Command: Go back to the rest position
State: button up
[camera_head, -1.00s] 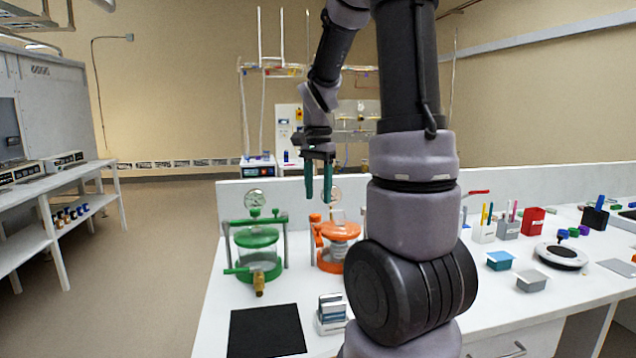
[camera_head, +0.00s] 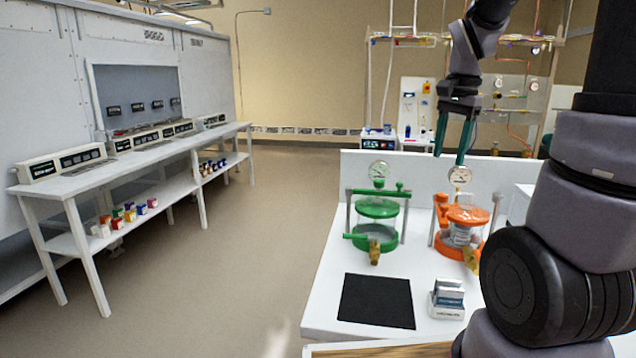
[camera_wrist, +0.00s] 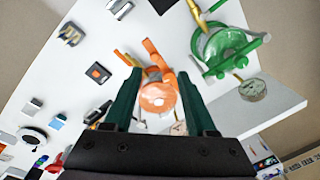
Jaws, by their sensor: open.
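My gripper (camera_head: 453,140) hangs in the air above the back of the white bench, its two green fingers apart and nothing between them. In the wrist view, my gripper (camera_wrist: 163,100) points down over the orange-lidded vessel (camera_wrist: 158,95), which lies below and between the fingers. In the head view, this orange vessel (camera_head: 466,216) stands on the bench just below and right of the fingertips, apart from them. The green-lidded vessel (camera_head: 378,210) stands to its left, with a round gauge behind it; it also shows in the wrist view (camera_wrist: 226,48).
A black mat (camera_head: 376,301) and a small stacked box holder (camera_head: 448,298) lie at the front of the bench. A side bench (camera_head: 140,160) with instruments stands at the left, with open floor (camera_head: 255,230) between. My arm hides the bench's right part.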

jog(key=s+a+r+n+t, duration=0.3)
jog(key=s+a+r, duration=0.1)
jog(key=s, duration=0.2)
jog(key=s+a+r+n+t+y, duration=0.1)
jog(key=s+a+r+n+t, duration=0.2)
jog(key=s, duration=0.3)
jog(key=shift+s+a+r+n+y, duration=0.2)
jog(key=shift+a+r+n+y, duration=0.15)
jog(key=shift+a+n, duration=0.5)
